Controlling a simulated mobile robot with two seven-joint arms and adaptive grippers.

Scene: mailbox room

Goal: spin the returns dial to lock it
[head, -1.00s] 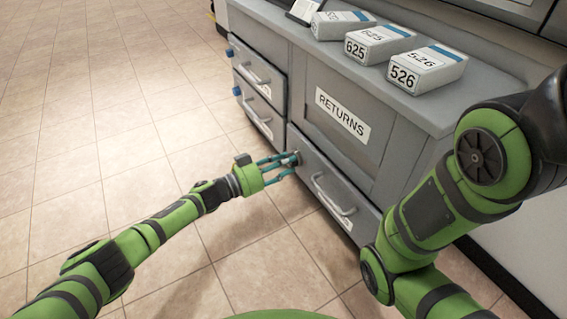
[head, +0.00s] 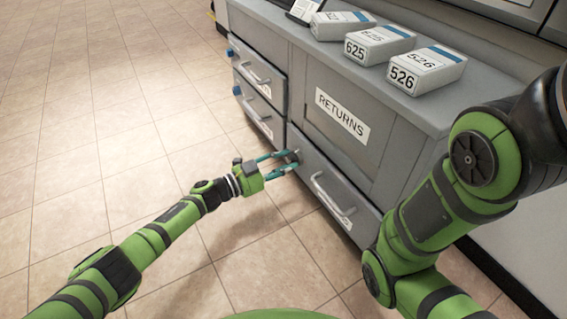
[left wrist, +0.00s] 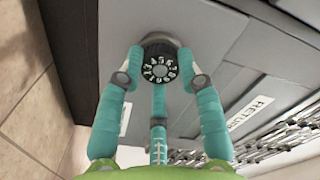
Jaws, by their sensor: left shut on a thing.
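The returns dial (left wrist: 160,68) is a black round knob with white numerals on its face, on a grey drawer front (head: 330,190) below the RETURNS label (head: 342,115). My left gripper (head: 286,161) is shut on the dial; in the left wrist view its teal fingers (left wrist: 160,80) sit around the knob's rim, on the left, right and below. In the head view the fingers mostly hide the dial. My right arm comes in at the right of the head view, but its gripper is out of the picture.
The drawer's handle (head: 332,195) is right of the dial. Two drawers with blue knobs (head: 237,91) stand to the left. Boxes marked 625 (head: 379,43) and 526 (head: 426,70) lie on the cabinet top (head: 340,60). The tiled floor (head: 110,130) at left is clear.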

